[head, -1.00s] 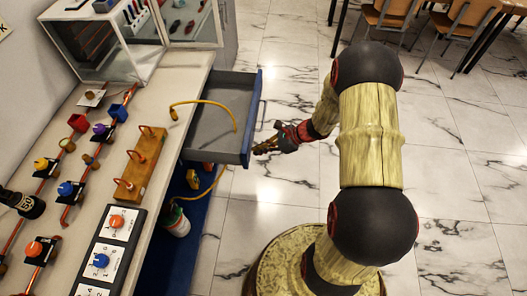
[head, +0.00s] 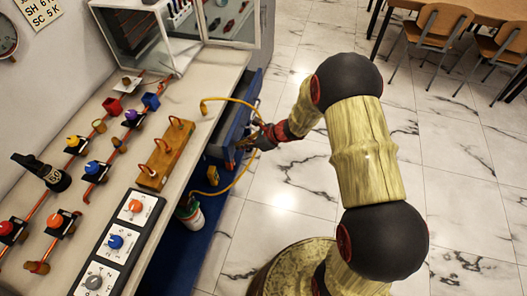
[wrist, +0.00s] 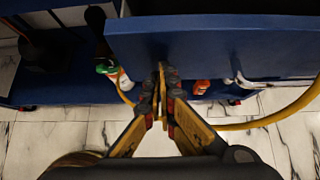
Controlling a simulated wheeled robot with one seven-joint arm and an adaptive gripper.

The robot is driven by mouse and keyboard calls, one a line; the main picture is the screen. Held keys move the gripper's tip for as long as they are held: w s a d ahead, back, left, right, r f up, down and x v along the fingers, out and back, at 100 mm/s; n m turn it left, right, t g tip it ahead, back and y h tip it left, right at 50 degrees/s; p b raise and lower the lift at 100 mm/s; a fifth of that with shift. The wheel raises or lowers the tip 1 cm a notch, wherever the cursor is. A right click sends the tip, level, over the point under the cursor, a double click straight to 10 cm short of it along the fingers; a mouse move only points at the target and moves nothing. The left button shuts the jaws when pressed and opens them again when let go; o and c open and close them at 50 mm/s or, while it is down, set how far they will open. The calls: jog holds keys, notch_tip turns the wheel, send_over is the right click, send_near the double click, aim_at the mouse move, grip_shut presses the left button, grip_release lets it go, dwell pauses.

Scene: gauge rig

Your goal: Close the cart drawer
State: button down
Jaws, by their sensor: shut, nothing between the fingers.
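My gripper (head: 256,137) is at the near end of the drawer front in the head view. In the wrist view my gripper (wrist: 162,78) is shut, its fingertips against or very close to the panel's lower edge; contact is hard to tell. The inside of the drawer is mostly hidden.
A yellow cable (head: 233,100) loops from the bench over the drawer and down past my gripper; it also shows in the wrist view (wrist: 270,117). A bottle (head: 190,214) stands on the cart's lower shelf.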

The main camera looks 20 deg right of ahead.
jog(key=w+a, duration=0.2)
jog(key=a, duration=0.1)
jog(key=w+a, duration=0.2)
jog(key=a, duration=0.1)
jog(key=w+a, duration=0.2)
jog(key=shift+a+b, duration=0.3)
jog(key=shift+a, duration=0.1)
